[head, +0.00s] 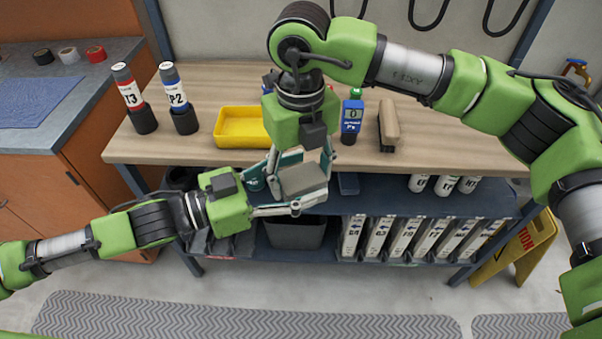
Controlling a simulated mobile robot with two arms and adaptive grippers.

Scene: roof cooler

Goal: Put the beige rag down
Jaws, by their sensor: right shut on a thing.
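A folded grey-beige block, which looks like the beige rag (303,180), hangs in front of the table's front edge. My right gripper (300,160) points down from above, shut on the rag, with a finger on each side of it. My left gripper (290,188) reaches in from the left at the same height. Its fingers are spread apart, one above and one below the rag's left part. Whether they touch the rag cannot be told. The two grippers overlap in the picture and partly hide the rag.
The wooden table (440,148) holds a yellow tray (240,128), two labelled bottles (130,95) (176,95), a blue bottle (351,118) and a brown brush-like block (388,125). Its right part is clear. A lower shelf (400,205) holds white bottles; several binders stand below. A yellow sign (515,250) stands right.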

